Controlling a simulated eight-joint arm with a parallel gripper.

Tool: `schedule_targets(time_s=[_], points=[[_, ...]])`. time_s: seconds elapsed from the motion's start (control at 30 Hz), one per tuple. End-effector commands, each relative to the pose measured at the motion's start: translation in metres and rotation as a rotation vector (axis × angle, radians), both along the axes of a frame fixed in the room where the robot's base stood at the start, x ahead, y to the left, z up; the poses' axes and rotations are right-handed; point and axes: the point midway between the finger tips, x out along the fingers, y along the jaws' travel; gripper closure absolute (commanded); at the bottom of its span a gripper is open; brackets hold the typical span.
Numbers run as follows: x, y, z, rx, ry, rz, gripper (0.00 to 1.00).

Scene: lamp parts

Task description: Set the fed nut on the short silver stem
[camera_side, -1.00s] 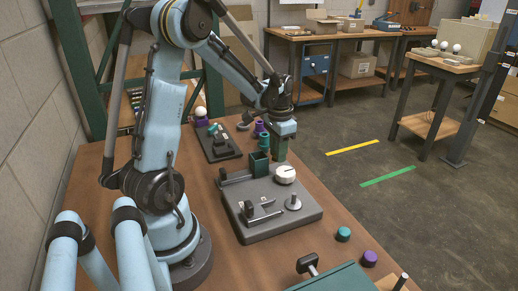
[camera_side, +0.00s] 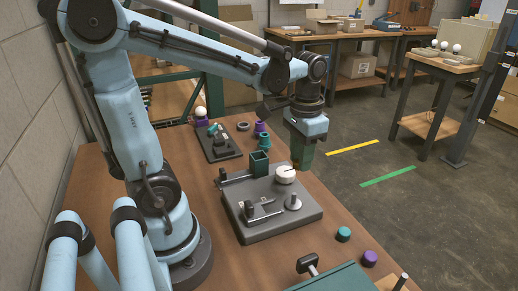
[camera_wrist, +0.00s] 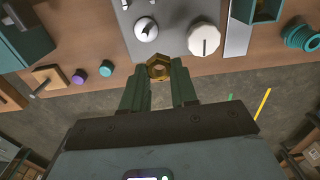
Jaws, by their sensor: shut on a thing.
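A brass hex nut (camera_wrist: 158,67) sits between the green fingertips of my gripper (camera_wrist: 159,76) in the wrist view. My gripper is shut on it. In the side view my gripper (camera_side: 302,165) hangs beyond the grey base plate's right edge, behind the white dial; the nut is too small to make out there. The short silver stem (camera_side: 294,198) stands on a round silver foot on the grey base plate (camera_side: 262,229). In the wrist view the stem (camera_wrist: 146,27) is above and slightly left of the nut, clearly apart from it.
The white dial (camera_side: 285,174) stands on the plate near my gripper, with a green square box (camera_side: 258,163) behind it. A lever clamp (camera_side: 259,212) lies left of the stem. Teal (camera_side: 343,234) and purple (camera_side: 369,258) caps lie on the wooden bench at front right.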

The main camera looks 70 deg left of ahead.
Motion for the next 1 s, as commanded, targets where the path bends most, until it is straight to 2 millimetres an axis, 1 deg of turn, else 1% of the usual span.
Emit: schedule_targets(time_s=[0.03, 0.1, 0.2, 0.37, 0.8, 1.0], points=[[-0.006, -0.008, 0.001, 0.0, 0.0, -0.008, 1.0], [-0.012, -0.014, 0.002, 0.0, 0.0, -0.014, 1.0], [-0.016, -0.019, 0.001, 0.0, -0.001, -0.017, 1.0], [-0.017, -0.02, -0.006, 0.0, -0.001, -0.017, 1.0], [-0.017, -0.02, -0.04, 0.0, -0.001, -0.017, 1.0], [-0.017, -0.02, -0.047, 0.0, -0.001, -0.017, 1.0]])
